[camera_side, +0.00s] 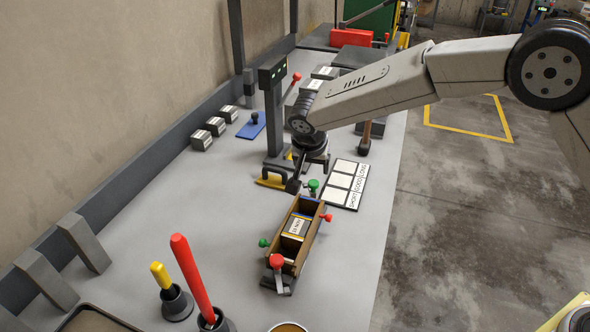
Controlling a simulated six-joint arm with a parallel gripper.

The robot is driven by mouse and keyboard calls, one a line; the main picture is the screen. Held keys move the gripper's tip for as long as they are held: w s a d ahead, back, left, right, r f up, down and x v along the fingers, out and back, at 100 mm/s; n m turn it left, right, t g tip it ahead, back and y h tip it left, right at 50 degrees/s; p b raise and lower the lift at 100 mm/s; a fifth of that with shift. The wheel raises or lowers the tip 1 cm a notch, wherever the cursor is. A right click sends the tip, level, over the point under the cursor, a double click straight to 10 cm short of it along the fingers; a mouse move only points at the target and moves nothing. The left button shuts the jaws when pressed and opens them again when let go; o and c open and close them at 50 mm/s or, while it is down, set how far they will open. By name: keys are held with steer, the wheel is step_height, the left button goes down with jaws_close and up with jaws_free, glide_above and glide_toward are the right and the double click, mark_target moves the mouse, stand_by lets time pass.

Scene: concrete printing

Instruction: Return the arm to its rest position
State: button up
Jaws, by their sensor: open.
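My arm reaches in from the right, its wrist over the grey bench (220,210). My gripper (294,186) points down just above the far end of a wooden box-like mould (311,235); whether it touches the mould I cannot tell. Its dark fingers are small and partly overlap the things behind. It is open, and I see nothing held in it. The mould holds a labelled block (296,226) and has red and green knobs on its sides.
A dark post stand (273,110) rises close behind my gripper. A white label card (345,184) lies to its right. Red (188,270) and yellow (161,275) handles stand upright at the front. Small labelled blocks (202,139) line the wall. The bench right of the mould is clear.

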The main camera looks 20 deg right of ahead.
steer(key=s+d+n+y, duration=0.1)
steer(key=s+d+n, duration=0.2)
steer(key=s+d, duration=0.6)
steer(key=s+d+n+y, duration=0.1)
steer(key=s+d+n, duration=0.3)
steer(key=s+d, duration=0.5)
steer(key=s, duration=0.8)
steer(key=shift+s+d+r+n+g+y, duration=0.2)
steer(key=shift+d+n+g+y, duration=0.1)
steer(key=shift+d+g+y, duration=0.1)
steer(key=shift+w, duration=0.1)
